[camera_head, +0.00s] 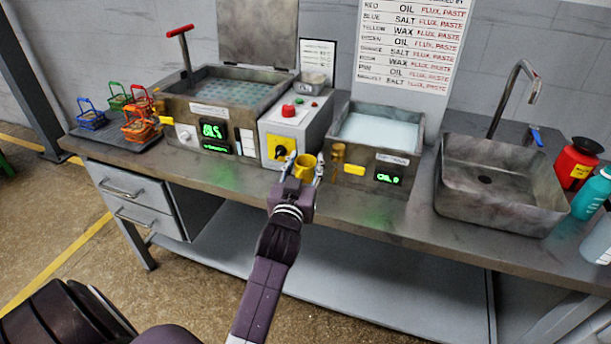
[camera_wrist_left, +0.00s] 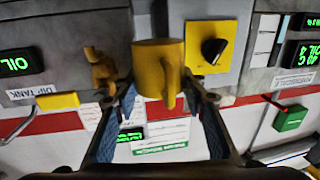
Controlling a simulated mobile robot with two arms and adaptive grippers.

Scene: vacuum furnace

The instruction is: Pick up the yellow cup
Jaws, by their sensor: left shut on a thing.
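The yellow cup (camera_head: 305,163) shows at the front of the bench, before the grey control box. It also shows in the left wrist view (camera_wrist_left: 157,68), with its handle toward the gripper. My left gripper (camera_head: 302,172) comes up from below in the head view, with one finger on each side of the cup. It is shut on the cup, and its fingers also show in the left wrist view (camera_wrist_left: 160,100). I cannot tell whether the cup touches the bench. My right gripper is not in view.
The control box (camera_head: 292,120) has a yellow knob panel. A brass tap (camera_head: 338,155) on the dip tank (camera_head: 380,130) is close right of the cup. Another tank (camera_head: 230,95) stands left, with small coloured baskets (camera_head: 138,122) beyond. The sink (camera_head: 500,185) is right.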

